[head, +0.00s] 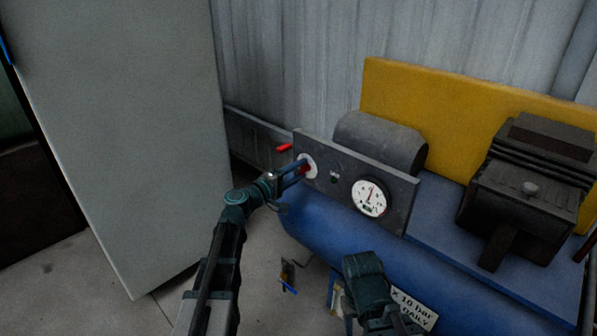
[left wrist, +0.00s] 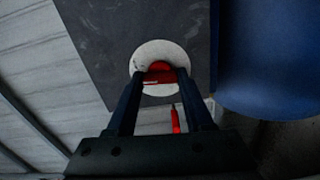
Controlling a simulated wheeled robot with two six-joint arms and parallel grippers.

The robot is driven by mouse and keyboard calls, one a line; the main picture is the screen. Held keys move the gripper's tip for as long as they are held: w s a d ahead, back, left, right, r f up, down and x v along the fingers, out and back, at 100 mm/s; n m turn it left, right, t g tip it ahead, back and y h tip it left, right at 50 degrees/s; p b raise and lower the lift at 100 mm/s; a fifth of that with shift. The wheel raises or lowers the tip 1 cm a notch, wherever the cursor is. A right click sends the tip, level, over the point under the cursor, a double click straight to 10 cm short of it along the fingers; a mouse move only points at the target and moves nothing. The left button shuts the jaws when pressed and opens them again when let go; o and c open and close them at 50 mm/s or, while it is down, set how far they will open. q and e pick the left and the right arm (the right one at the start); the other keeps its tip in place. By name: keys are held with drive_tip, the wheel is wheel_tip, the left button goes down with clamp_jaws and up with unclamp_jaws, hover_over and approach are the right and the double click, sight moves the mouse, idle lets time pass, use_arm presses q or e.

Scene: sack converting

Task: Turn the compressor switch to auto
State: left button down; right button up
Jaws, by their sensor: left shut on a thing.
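The compressor switch is a red knob (left wrist: 158,70) on a round white plate (left wrist: 148,53), set in the grey panel (head: 396,186) of the blue compressor. My left gripper (head: 303,166) is at the panel's left end with its fingers shut on the red knob, one on either side of it. The fingers hide part of the knob. The white plate also shows in the head view (head: 311,164). I cannot read any switch marks. My right arm shows at the bottom of the head view, below the panel; its fingers cannot be made out.
A pressure gauge (head: 370,198) sits right of the switch on the panel. A red lever (head: 284,148) sticks out left of the panel. The blue tank (head: 335,230) runs below. A large grey cabinet (head: 130,120) stands left, with bare floor between.

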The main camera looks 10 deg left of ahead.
use_arm(q)
drive_tip(key=m, duration=0.4)
drive_tip(key=shift+m, duration=0.4)
idle(0.4)
drive_tip(key=shift+c, duration=1.4)
unclamp_jaws()
drive_tip(key=shift+s, duration=0.1)
drive_tip(key=v, duration=1.3)
drive_tip(key=shift+s+a, duration=0.25)
drive_tip(key=shift+s, duration=0.05)
drive_tip(key=shift+d, duration=0.1)
